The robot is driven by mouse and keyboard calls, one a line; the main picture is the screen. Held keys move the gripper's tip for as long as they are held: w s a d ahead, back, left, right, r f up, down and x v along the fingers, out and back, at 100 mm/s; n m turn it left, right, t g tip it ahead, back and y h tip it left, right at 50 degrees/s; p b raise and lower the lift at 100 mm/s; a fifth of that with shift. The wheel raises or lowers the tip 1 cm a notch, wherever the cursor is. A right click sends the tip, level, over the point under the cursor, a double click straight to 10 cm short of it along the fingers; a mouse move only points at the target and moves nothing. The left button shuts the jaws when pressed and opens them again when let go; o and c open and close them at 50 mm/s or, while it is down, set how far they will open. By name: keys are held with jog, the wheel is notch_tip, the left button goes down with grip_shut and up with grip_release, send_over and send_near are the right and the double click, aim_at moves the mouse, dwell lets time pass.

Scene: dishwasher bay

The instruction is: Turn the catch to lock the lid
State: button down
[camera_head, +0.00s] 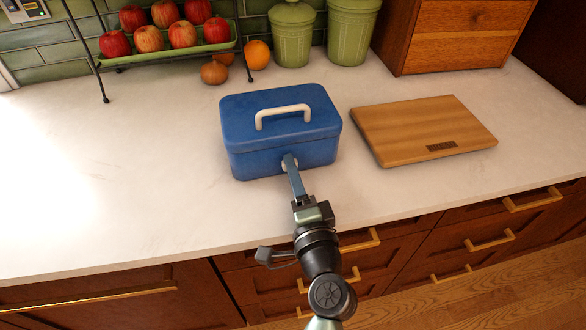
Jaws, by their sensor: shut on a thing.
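A blue box (265,160) stands upright on the white countertop. Its blue lid (245,107) is down on the box and carries a white handle (283,111). The catch (287,161) is on the front face near the lid's edge; only a small pale part of it shows. My gripper (290,165) reaches the front of the box from below and is shut on the catch. Its fingers hide most of the catch, so I cannot tell which way it is turned.
A wooden cutting board (425,128) lies right of the box. The countertop (130,180) at left is clear.

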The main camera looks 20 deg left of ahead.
jog(key=shift+m, duration=1)
jog(key=c, duration=0.5)
grip_release()
jog(key=b+v, duration=0.1)
jog(key=v, duration=1.2)
jog(key=shift+d+b, duration=0.1)
jog(key=shift+b, duration=0.2)
